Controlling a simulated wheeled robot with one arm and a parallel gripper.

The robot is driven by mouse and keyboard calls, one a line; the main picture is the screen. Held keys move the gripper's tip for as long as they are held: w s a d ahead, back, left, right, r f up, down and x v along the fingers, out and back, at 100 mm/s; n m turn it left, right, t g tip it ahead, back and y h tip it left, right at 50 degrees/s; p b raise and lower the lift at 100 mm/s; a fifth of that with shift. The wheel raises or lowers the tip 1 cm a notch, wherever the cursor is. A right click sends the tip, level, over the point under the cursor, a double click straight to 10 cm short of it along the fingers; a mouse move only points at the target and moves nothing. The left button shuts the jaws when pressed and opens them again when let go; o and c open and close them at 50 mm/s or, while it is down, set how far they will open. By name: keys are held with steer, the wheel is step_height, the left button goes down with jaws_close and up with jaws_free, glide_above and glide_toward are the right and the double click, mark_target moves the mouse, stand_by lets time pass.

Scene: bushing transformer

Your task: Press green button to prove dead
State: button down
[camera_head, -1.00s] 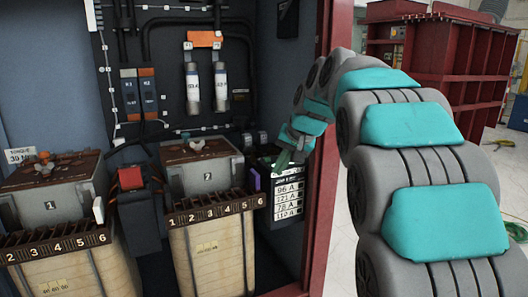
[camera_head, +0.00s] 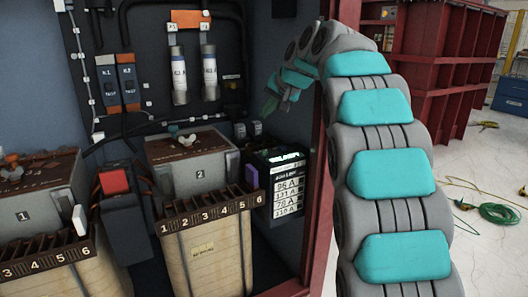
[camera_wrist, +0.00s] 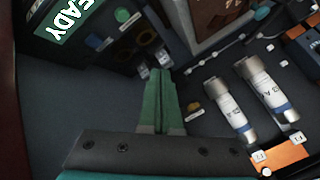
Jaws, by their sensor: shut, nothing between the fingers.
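A dark box (camera_head: 262,175) with a lit display on top and a white label of ampere values stands at the cabinet's right side. In the wrist view, its green READY display (camera_wrist: 66,17) shows at the upper left, partly cut off. A round green button (camera_wrist: 122,15) sits beside the display, with dark round sockets below it. My gripper (camera_wrist: 155,74) has its green fingers together and empty. Its tips appear just below the sockets in that picture, apart from the green button. In the head view my gripper (camera_head: 270,106) hangs above the box; contact cannot be seen.
Two fuse-like cylinders (camera_head: 209,72) are mounted on the back panel. Transformer blocks (camera_head: 190,148) and numbered terminal strips (camera_head: 213,212) fill the lower cabinet. The red door frame (camera_head: 314,205) stands close to my arm. Open floor with a green cable (camera_head: 497,214) lies to the right.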

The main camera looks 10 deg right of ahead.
mark_target(264, 153)
steer(key=shift+f, duration=0.15)
steer(key=shift+f+b, duration=2.8)
steer(key=shift+f, duration=1.45)
steer(key=shift+f, duration=0.1)
steer(key=shift+f, duration=0.3)
steer(key=shift+f+b, duration=0.5)
steer(key=shift+r, duration=0.15)
steer(key=shift+r+p, duration=0.7)
steer(key=shift+r, duration=0.05)
